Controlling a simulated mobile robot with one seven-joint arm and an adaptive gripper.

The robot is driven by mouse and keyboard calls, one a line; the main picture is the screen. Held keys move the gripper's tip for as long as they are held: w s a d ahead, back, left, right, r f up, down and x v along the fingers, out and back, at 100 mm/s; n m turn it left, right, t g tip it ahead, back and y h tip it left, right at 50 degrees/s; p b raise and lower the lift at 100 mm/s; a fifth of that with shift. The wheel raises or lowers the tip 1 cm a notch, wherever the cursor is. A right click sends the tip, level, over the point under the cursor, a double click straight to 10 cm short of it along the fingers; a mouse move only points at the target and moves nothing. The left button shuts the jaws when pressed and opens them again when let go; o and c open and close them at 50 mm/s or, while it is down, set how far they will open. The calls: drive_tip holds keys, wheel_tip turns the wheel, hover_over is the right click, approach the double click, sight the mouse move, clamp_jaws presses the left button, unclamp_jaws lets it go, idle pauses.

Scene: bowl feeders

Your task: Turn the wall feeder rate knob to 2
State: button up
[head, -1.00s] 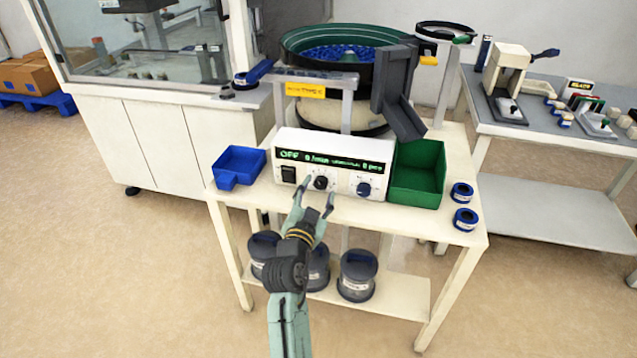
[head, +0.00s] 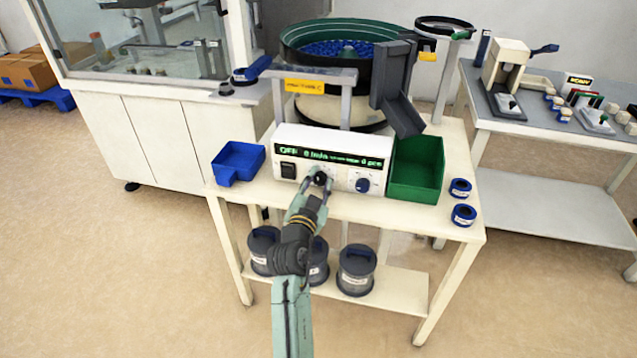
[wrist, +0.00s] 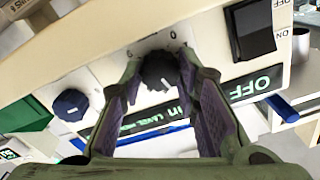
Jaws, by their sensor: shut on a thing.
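The feeder control box (head: 340,150) is white and stands on the cream table. Its green display reads OFF in the head view. A black knob (wrist: 160,72) sits in the middle of its front panel, with a printed scale around it; a 0 shows beside it in the wrist view. My gripper (head: 318,188) is at this knob, and its two fingers (wrist: 155,90) are closed in on either side of it. The knob's pointer mark is too small to read. A blue knob (head: 362,185) is to the right, also seen in the wrist view (wrist: 70,105).
A black rocker switch (head: 288,170) is left of the black knob. A blue tray (head: 238,162) stands left of the box and a green bin (head: 417,168) right of it. The bowl feeder (head: 345,50) is behind. Blue rolls (head: 463,214) lie at the table's right edge.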

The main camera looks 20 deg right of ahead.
drive_tip(key=c, duration=0.4)
drive_tip(key=shift+n, duration=0.3)
drive_tip(key=n, duration=0.5)
drive_tip(key=shift+p, duration=0.4)
drive_tip(key=n+p, duration=0.2)
drive_tip(key=n, duration=0.4)
drive_tip(key=shift+a, duration=0.1)
drive_tip(key=shift+n, duration=0.3)
drive_tip(key=o, duration=1.1)
drive_tip(key=shift+o, duration=0.2)
